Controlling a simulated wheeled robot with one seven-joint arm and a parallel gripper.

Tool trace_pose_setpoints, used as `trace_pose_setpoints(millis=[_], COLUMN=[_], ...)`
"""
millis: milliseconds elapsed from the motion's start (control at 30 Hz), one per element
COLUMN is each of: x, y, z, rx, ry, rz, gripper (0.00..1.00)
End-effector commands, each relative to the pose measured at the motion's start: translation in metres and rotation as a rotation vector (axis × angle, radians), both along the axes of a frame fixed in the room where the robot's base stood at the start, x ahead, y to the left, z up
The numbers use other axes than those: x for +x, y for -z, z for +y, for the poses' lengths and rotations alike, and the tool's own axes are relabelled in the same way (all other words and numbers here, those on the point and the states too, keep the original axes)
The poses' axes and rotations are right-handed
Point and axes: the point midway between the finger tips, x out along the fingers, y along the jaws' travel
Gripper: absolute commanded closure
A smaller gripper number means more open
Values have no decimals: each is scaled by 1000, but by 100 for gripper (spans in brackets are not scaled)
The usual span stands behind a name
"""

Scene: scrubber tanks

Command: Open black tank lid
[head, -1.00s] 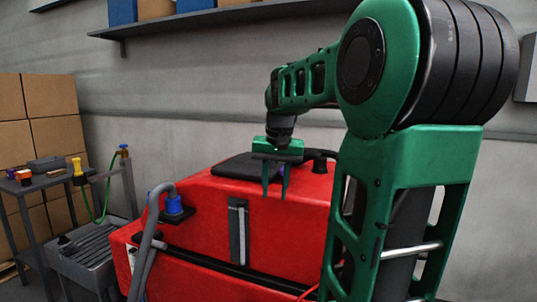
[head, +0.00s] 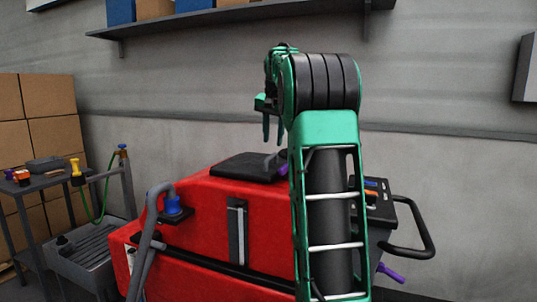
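A flat black lid (head: 238,167) lies on top of the red scrubber body (head: 215,205) and looks closed. A small grey curved piece and a purple piece (head: 284,166) show at the lid's right end, partly hidden by my arm. My gripper (head: 272,129) is up in the air above the right part of the lid, against the wall. Its two green fingers point down with a gap between them, and nothing shows between them. It is apart from the lid.
A blue-capped grey hose (head: 160,215) is at the machine's left. A black rear section with a looped handle (head: 425,230) is at the right. A side table (head: 45,185) and boxes (head: 40,110) stand left. A wall shelf (head: 240,20) runs above.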

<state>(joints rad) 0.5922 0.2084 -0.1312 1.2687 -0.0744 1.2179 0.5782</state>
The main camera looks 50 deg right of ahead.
Motion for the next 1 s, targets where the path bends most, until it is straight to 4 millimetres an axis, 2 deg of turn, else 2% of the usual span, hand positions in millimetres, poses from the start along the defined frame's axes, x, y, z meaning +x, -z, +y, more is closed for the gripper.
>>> trace_pose_setpoints(millis=[33, 200, 400, 800, 933, 1000], x=[3, 11, 18, 20, 20, 20], y=[10, 35, 54, 59, 59, 59], z=[-2, -10, -16, -18, -18, -18], rx=[3, 2, 1, 1, 1, 1], ry=[0, 0, -1, -1, -1, -1], rz=[4, 3, 3, 1, 1, 1], gripper=[69, 69, 69, 69, 100, 100])
